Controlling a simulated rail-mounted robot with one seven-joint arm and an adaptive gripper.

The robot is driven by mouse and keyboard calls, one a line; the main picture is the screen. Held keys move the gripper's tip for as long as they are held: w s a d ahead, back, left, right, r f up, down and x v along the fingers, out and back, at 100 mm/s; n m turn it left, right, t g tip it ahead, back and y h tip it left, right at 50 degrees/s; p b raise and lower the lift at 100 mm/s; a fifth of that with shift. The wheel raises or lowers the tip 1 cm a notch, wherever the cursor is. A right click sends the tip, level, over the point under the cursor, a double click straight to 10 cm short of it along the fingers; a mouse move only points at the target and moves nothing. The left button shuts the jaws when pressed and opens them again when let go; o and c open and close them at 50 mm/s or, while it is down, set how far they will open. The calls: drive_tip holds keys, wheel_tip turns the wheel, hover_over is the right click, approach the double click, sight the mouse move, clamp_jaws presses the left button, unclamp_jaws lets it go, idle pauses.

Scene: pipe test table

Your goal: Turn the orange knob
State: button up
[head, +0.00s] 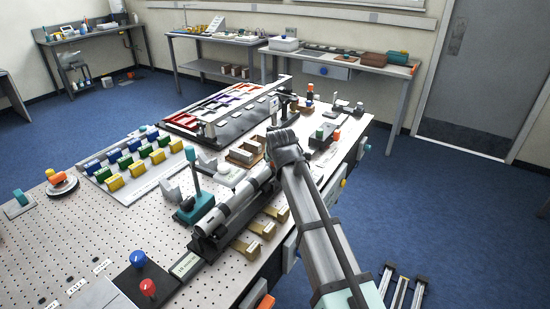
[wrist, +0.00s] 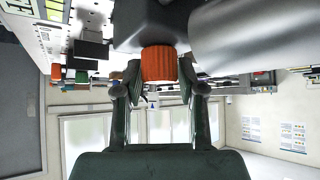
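The orange knob (wrist: 159,64) is a short ribbed cylinder on the underside of a dark block (wrist: 150,25) in the wrist view. My gripper (wrist: 160,86) has one finger on each side of the knob, with the dark pads against its left and right edges and no clear gap. In the head view my arm reaches over the right part of the perforated table (head: 130,235), and the gripped knob cannot be made out there behind my arm.
A large grey cylinder (wrist: 255,35) is close to the right finger in the wrist view. The floor on the right is mostly clear.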

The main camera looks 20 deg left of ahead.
drive_tip(key=shift+o, duration=0.5)
drive_tip(key=v, duration=1.2)
